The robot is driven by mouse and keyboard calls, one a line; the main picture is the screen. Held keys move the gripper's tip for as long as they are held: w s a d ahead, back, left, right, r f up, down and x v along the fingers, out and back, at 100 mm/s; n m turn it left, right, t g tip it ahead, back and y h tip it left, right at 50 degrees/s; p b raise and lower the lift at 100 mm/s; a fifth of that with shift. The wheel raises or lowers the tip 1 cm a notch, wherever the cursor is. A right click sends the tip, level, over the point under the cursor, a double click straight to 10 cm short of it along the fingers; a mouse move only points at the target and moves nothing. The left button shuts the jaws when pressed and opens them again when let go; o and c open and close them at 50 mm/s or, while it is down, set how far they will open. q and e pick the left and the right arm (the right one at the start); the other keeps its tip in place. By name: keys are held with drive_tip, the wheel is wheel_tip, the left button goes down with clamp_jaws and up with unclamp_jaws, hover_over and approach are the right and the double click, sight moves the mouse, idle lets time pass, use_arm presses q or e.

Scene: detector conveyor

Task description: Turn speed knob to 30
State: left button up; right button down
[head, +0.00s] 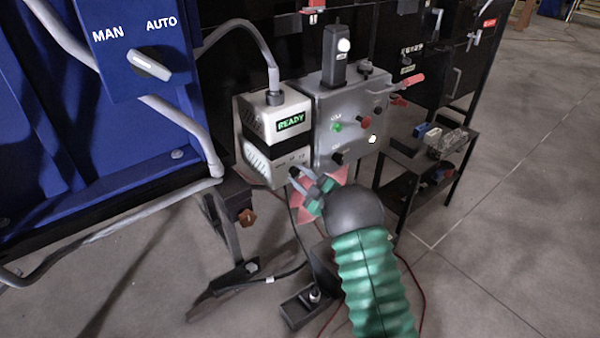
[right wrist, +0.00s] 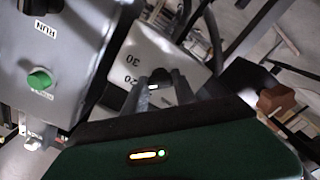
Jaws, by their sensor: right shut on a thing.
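My right gripper (head: 299,177) reaches the lower front of this box. In the right wrist view its two dark fingers (right wrist: 166,90) are shut on the speed knob (right wrist: 153,87) on the white panel (right wrist: 142,50). The marks 20 and 30 show beside the knob, to the left of the fingers. The fingers hide most of the knob, so I cannot tell which mark it points to. My left gripper is not in view.
A grey control box (head: 350,120) with green, red and black knobs stands right beside the white box; its green button (right wrist: 40,79) is near my right gripper. A blue cabinet (head: 60,150) with a MAN/AUTO switch (head: 148,65) is at left. Open floor lies at right.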

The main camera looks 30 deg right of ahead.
drive_tip(key=m+p, duration=0.1)
drive_tip(key=m, duration=0.1)
drive_tip(key=m+p, duration=0.2)
drive_tip(key=m, duration=0.1)
drive_tip(key=shift+s+f+m, duration=0.1)
drive_tip(key=shift+f+m, duration=0.1)
drive_tip(key=shift+m, duration=0.1)
drive_tip(key=shift+f+m+p, duration=0.15)
drive_tip(key=shift+m+p, duration=0.65)
drive_tip(key=shift+m, duration=1)
drive_tip(key=c, duration=1.1)
unclamp_jaws()
drive_tip(key=shift+o, duration=0.5)
drive_tip(key=shift+r, duration=0.2)
drive_tip(key=s+d+p, duration=0.1)
drive_tip(key=s+p, duration=0.1)
drive_tip(key=s, duration=1.4)
drive_tip(key=shift+s+d, duration=0.2)
drive_tip(key=shift+s, duration=0.15)
